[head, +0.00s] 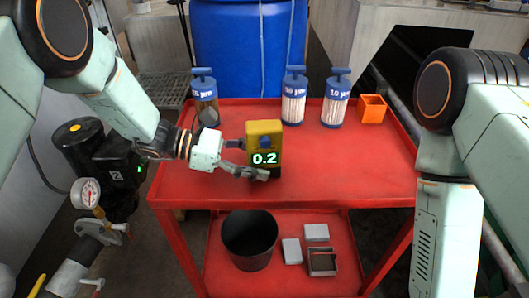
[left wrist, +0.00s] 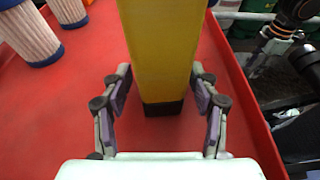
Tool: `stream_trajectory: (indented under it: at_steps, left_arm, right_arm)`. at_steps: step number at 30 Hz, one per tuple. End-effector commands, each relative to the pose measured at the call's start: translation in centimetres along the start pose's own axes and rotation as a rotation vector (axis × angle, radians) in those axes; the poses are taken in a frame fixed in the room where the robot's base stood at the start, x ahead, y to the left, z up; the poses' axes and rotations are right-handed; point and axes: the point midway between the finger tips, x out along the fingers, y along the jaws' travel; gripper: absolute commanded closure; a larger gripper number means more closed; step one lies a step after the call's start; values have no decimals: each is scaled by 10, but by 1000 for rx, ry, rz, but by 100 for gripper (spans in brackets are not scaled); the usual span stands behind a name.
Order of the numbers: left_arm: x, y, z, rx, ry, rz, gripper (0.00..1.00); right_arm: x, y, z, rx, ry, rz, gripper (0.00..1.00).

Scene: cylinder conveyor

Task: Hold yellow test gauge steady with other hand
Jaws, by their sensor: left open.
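The yellow test gauge (head: 264,132) stands upright on the red cart's top; its display reads 0.2. My left gripper (head: 250,159) is at its left side, with one finger behind it and one in front near its base. In the left wrist view the yellow gauge (left wrist: 163,50) rises between the two open fingers of my left gripper (left wrist: 161,78). Gaps show between the gauge's dark foot and both fingers. My right arm (head: 450,150) comes in from the right and hangs down; its gripper is out of view.
Blue-capped filter cartridges (head: 293,97) stand along the back of the red cart (head: 345,170), beside an orange open box (head: 372,108). The lower shelf holds a black bin (head: 249,240) and small boxes (head: 317,233). A pressure dial (head: 85,194) on piping is at left. The cart's right front is clear.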

Motion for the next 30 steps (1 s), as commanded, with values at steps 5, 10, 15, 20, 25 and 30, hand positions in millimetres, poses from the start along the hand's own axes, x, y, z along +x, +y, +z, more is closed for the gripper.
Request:
stream_trajectory:
  at_steps: [5, 10, 15, 20, 25, 30]
  left_arm:
    - [4, 0, 0, 0, 0, 0, 39]
    - [4, 0, 0, 0, 0, 0, 39]
    - [4, 0, 0, 0, 0, 0, 51]
    - [4, 0, 0, 0, 0, 0, 65]
    - [4, 0, 0, 0, 0, 0, 78]
    - [4, 0, 0, 0, 0, 0, 75]
  right_arm:
    - [0, 0, 0, 0, 0, 0, 60]
    - [0, 0, 0, 0, 0, 0, 60]
    - [0, 0, 0, 0, 0, 0, 60]
    - [0, 0, 0, 0, 0, 0, 60]
    - [0, 0, 0, 0, 0, 0, 60]
    - [0, 0, 0, 0, 0, 0, 60]
